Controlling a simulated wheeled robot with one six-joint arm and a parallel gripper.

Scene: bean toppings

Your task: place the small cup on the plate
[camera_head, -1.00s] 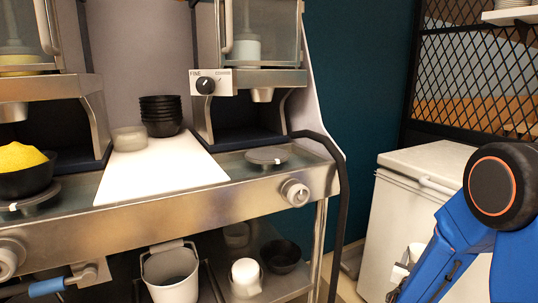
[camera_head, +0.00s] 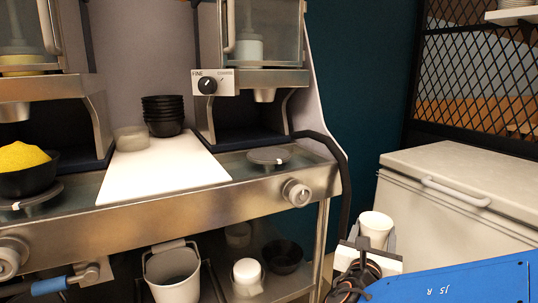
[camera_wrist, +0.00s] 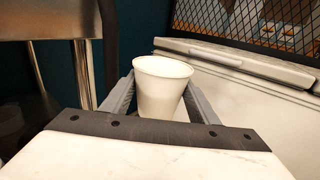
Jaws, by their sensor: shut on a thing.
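A white small cup (camera_head: 376,224) is upright in my gripper (camera_head: 374,240), in the air right of the counter and in front of the white chest. In the wrist view the cup (camera_wrist: 160,88) is between the two grey fingers of my gripper (camera_wrist: 160,100), which are shut on it. A round grey plate (camera_head: 269,156) lies on the counter's right part, in front of the right dispenser. It looks empty, and the cup is apart from it, lower and to the right.
A black hose (camera_head: 345,190) hangs at the counter's right end. The right dispenser (camera_head: 255,80) overhangs behind the plate. A white board (camera_head: 163,180), stacked black bowls (camera_head: 162,115) and a bowl of yellow topping (camera_head: 24,168) are on the left. A white chest (camera_head: 460,190) stands at right.

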